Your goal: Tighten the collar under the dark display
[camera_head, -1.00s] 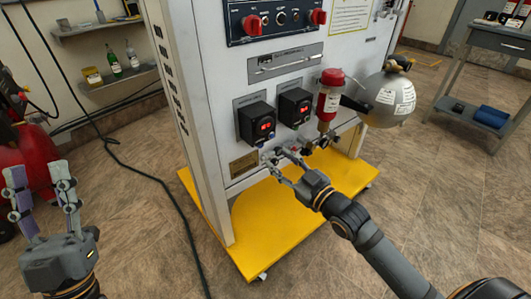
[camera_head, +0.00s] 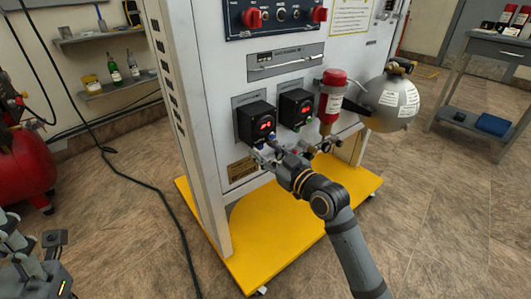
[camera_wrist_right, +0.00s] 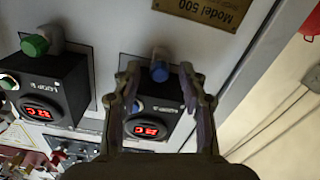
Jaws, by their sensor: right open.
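Two black display boxes sit on the white cabinet front, the left display (camera_head: 257,123) and the right display (camera_head: 296,107); both show lit red digits. A blue collar (camera_wrist_right: 160,66) is under the left display and a green collar (camera_wrist_right: 35,45) under the right one, seen upside down in the right wrist view. My right gripper (camera_head: 266,151) is open below the left display. In the wrist view its fingers stand on either side of the blue collar; contact cannot be told. My left gripper (camera_head: 32,245) is at the lower left, partly cut off, away from the cabinet.
A red-topped cylinder (camera_head: 330,97) and a grey round tank (camera_head: 391,102) are right of the displays. The cabinet stands on a yellow base (camera_head: 222,252). A black cable crosses the floor. A red tank (camera_head: 27,165) stands at left.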

